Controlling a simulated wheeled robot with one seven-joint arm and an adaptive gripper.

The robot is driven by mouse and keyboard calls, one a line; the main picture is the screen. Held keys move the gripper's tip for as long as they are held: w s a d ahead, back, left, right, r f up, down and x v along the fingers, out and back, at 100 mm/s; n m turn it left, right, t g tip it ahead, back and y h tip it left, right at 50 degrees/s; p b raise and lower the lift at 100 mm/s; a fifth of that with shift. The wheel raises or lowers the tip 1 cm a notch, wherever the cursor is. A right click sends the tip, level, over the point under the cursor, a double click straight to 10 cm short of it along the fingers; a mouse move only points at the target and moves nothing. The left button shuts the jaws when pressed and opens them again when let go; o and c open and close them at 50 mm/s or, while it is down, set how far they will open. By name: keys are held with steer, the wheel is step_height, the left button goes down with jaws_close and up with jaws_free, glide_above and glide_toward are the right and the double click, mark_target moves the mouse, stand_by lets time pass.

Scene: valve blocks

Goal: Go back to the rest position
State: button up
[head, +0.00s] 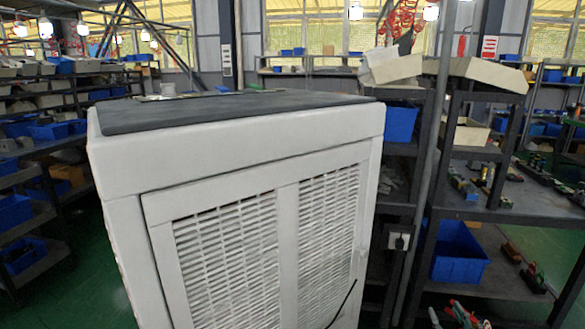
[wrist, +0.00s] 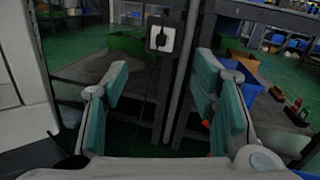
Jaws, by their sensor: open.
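My gripper (wrist: 163,108) shows in the wrist view, with its two teal-padded fingers spread wide apart. It is open, and nothing is held between the fingers. Between and beyond them are a dark post with a white power socket (wrist: 161,39) and a plugged-in black cord. My gripper does not show in the head view. No valve block can be made out clearly in either view.
A large white cabinet (head: 240,148) with slatted vents and a dark top fills the head view's middle. Dark shelves with a blue bin (head: 459,254) stand close on the right. More shelving (head: 40,145) lines the left. Green floor (head: 75,296) shows at lower left.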

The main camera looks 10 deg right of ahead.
steer(key=w+a+r+n+g+y+p, duration=0.25)
steer(key=a+r+n+g+y, duration=0.55)
steer(key=a+r+n+y, duration=1.2)
steer(key=s+a+r+n+g+h+p, duration=0.1)
steer(key=s+a+r+n+g+h, duration=0.3)
steer(key=s+a+r, duration=0.3)
steer(key=s+a+r+n+g+h+p, duration=0.1)
steer(key=s+a+r+n+g+h, duration=0.3)
steer(key=a, duration=0.5)
steer(key=s+r+n+t+h+p, duration=0.1)
steer(key=s+r+n+h, duration=0.3)
steer(key=s+r, duration=0.4)
steer(key=s+r+n+h+p, duration=0.2)
steer(key=s+r+n+h, duration=0.2)
steer(key=s, duration=1.1)
step_height(320, 180, up, 4)
steer(key=shift+s+f+n+t+h, duration=0.15)
steer(key=shift+s+n+t+h, duration=0.15)
steer(key=shift+n+t+h, duration=0.1)
steer(key=shift+a, duration=0.15)
steer(key=shift+c, duration=0.6)
